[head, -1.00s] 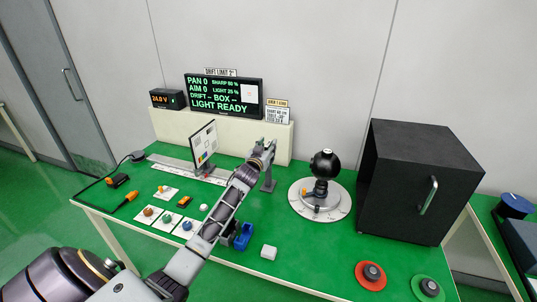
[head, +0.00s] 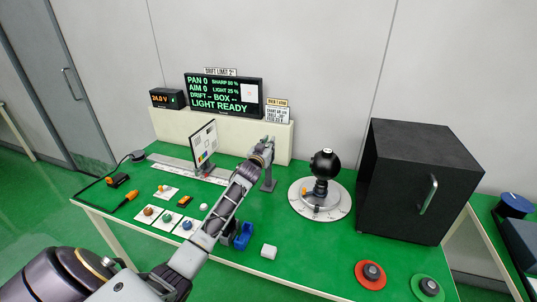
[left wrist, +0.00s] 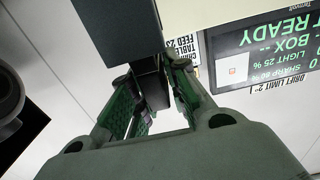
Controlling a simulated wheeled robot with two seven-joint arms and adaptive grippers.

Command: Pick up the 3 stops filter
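Three round filters lie on white cards at the table's front left: a brown one (head: 148,211), a green one (head: 167,217) and a blue one (head: 187,225). Their labels are too small to read, so I cannot tell which is the 3 stops filter. My left gripper (head: 268,146) is well behind and right of them, at the top of a grey stand (head: 268,182). In the left wrist view, the fingers (left wrist: 150,72) are apart, with a dark part between them; I cannot tell whether they grip it. My right gripper is not in view.
A display (head: 224,95) stands at the back behind a chart board (head: 203,146). A black ball on a round turntable (head: 336,210) and a black box (head: 408,175) are to the right. A blue holder (head: 243,235) and white block (head: 268,251) lie near the front edge.

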